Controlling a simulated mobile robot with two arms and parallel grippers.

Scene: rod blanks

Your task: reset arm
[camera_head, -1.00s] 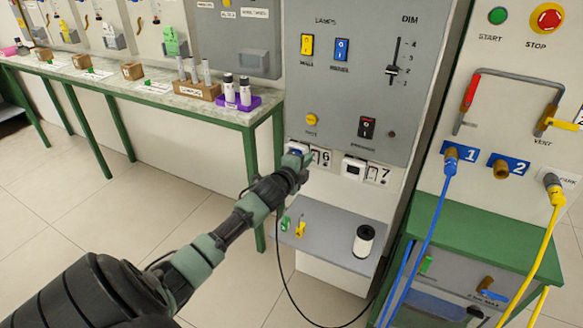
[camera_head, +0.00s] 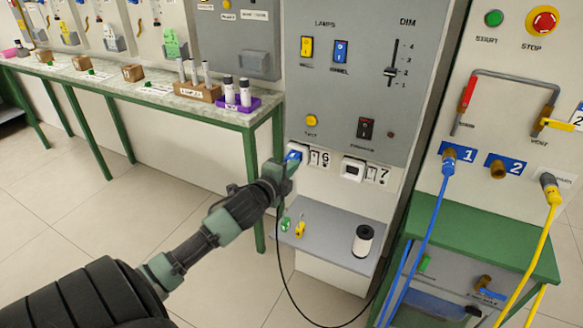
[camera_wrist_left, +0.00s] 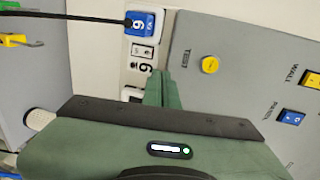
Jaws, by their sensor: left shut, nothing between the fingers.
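My left gripper (camera_head: 289,168) is shut and empty. In the head view it is in front of the wall panel, just below and left of the socket marked 6, with its arm coming in from the lower left. In the left wrist view its green fingers (camera_wrist_left: 158,88) lie together near the socket row. A blue plug (camera_head: 294,153) with a black cable sits in the socket beside the number 6; it also shows in the wrist view (camera_wrist_left: 139,22). My right gripper is not in view.
A grey shelf (camera_head: 325,240) below the sockets holds a white-and-black spool (camera_head: 363,241) and green and yellow clips. Blue and yellow cables hang at the right by a green bench (camera_head: 490,235). A long table (camera_head: 150,97) stands at the left. The floor between is clear.

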